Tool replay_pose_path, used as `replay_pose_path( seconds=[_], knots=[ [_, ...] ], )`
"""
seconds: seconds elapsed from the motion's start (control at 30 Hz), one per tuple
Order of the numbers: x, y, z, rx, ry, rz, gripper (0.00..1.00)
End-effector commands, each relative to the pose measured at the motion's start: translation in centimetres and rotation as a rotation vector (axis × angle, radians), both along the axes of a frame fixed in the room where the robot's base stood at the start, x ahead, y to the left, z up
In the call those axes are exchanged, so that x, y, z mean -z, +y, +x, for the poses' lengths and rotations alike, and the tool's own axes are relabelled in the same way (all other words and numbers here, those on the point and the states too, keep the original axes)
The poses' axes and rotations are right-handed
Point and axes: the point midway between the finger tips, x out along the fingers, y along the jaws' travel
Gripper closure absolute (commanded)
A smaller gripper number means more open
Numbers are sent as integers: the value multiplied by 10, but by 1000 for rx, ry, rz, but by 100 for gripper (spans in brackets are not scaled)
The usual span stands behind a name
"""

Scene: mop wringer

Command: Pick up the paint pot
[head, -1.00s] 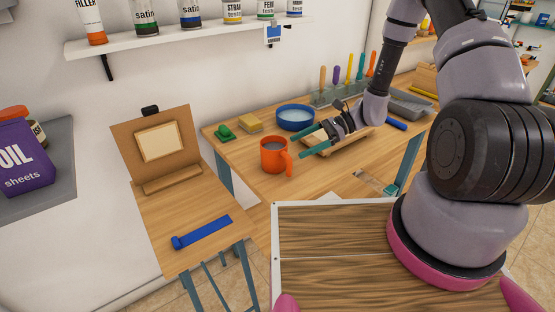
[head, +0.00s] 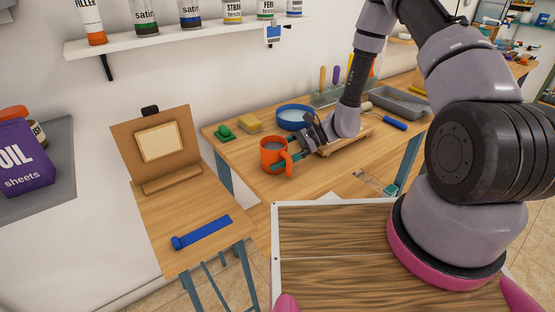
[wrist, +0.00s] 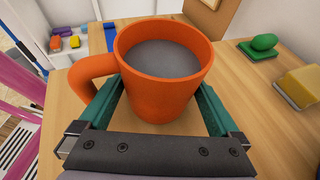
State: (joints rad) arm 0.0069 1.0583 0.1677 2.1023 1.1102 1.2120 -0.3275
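The paint pot is an orange mug-like pot (head: 273,155) with a side handle and grey paint inside. It stands upright on the wooden workbench (head: 240,151). My gripper (head: 283,158) is low at the pot, coming from the right. In the wrist view the pot (wrist: 165,92) sits between the two green fingers of my gripper (wrist: 160,108), which are spread apart on either side of it. The handle is on the left, over the left finger. I see no clear contact of the fingers on the pot's wall. The fingertips are hidden behind the pot.
A green item (head: 222,132), a yellow sponge (head: 249,124) and a blue bowl (head: 294,115) stand behind the pot. A wooden tray (head: 345,142) lies under my wrist. A grey paint tray (head: 402,103) is further right. A small table with a blue tool (head: 203,232) stands at left.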

Motion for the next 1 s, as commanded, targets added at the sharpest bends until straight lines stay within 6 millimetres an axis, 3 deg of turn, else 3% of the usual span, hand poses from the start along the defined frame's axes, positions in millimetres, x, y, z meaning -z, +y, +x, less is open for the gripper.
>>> replay_pose_path(
  seconds=[0.03, 0.23, 0.67, 1.0],
  knots=[
    [0, 0, 0, 0, 0, 0, 23],
    [0, 0, 0, 0, 0, 0, 98],
    [-4, 0, 0, 0, -1, 1, 98],
    [-26, 0, 0, -1, -2, 1, 98]
  ],
)
